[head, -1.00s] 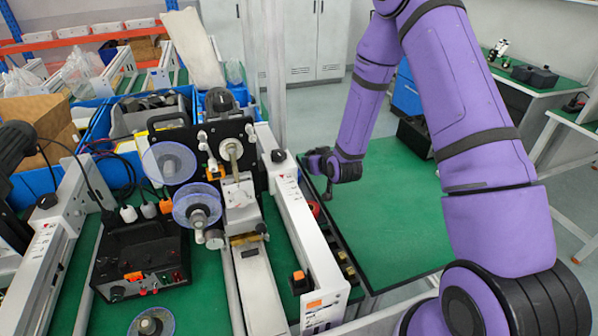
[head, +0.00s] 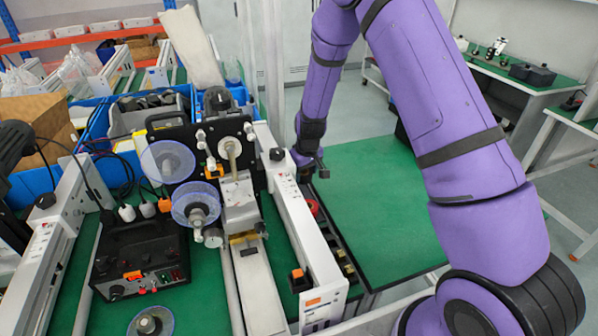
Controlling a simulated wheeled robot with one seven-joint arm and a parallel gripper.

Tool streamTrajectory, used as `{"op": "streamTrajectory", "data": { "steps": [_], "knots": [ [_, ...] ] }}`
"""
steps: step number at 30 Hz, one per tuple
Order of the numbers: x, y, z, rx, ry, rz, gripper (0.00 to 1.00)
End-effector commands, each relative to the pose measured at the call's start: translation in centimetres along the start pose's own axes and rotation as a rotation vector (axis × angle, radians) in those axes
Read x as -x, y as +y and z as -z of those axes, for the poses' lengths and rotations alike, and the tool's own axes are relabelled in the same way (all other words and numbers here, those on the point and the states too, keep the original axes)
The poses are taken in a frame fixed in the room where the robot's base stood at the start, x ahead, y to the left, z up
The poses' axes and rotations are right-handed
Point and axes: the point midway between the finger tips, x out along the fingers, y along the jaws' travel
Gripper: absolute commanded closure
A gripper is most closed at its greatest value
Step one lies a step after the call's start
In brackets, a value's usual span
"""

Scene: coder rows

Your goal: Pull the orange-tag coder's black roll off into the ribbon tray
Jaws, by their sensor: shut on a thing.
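The coder (head: 186,137) stands at left centre: a black upright plate with two clear blue-rimmed reels (head: 196,204) and a pale roller (head: 229,148). An orange tag (head: 313,302) is on the front end of the white rail to its right. A long narrow dark tray (head: 337,246) beside that rail holds a red ring (head: 312,207) and small items; it appears to be the ribbon tray. My gripper (head: 308,169) is right of the coder, above the tray's far end. It is shut on a small dark thing, partly hidden, which I cannot identify for sure as the black roll.
A black control box (head: 138,262) with cables stands left of the coder. Blue bins (head: 98,142) and a cardboard box (head: 42,112) lie behind. A white post (head: 274,70) rises close to my gripper. The green tabletop (head: 378,215) on the right is clear.

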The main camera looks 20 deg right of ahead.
Motion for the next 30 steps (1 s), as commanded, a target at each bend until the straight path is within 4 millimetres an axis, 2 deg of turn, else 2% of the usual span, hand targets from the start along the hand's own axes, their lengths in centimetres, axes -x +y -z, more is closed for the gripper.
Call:
{"op": "streamTrajectory", "data": {
  "steps": [6, 15, 20, 30],
  "knots": [
    [1.0, -1.6, -0.1, 0.031, -0.098, 0.001, 0.58],
    [1.4, -2.3, -0.3, 0.040, -0.140, 0.003, 0.58],
    [0.4, -2.2, -0.4, 0.039, -0.141, 0.003, 0.58],
    [-2.8, -2.2, -0.9, 0.039, -0.141, 0.003, 0.58]
  ]
}}
